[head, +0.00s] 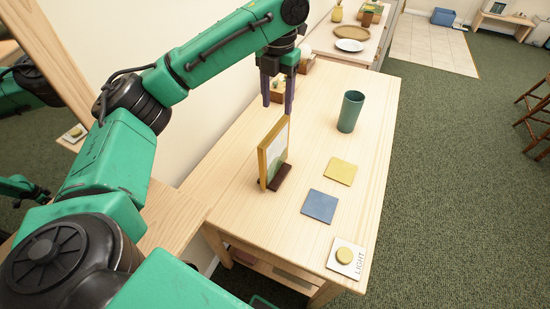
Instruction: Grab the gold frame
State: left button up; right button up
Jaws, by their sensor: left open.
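The gold frame (264,165) stands upright on a small dark brown stand (280,178) on the light wooden table (235,190). It holds a pale and green picture. My left gripper (277,104) points down beyond the frame's top edge in the head view, with its fingers apart and nothing visible between them. It appears apart from the frame, though the exact gap is hard to judge. My right gripper is not in view.
A green cup (350,111) stands right of the frame. A yellow square (341,171), a blue square (319,206) and a white "LIGHT" button plate (346,258) lie on the right side. A wooden box (277,92) sits behind my gripper. The wall is close on the left.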

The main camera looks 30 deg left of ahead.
aim_at(275, 129)
pick_arm(q)
jog(key=f, duration=0.4)
jog(key=shift+w+f, duration=0.1)
jog(key=shift+w, duration=0.1)
jog(key=f, duration=0.3)
jog(key=s+f+p, duration=0.1)
jog(key=shift+a+f, duration=0.25)
jog(key=shift+f, duration=0.15)
jog(key=shift+w+f, duration=0.1)
jog(key=shift+f, duration=0.2)
grip_shut()
jog(key=shift+w, duration=0.1)
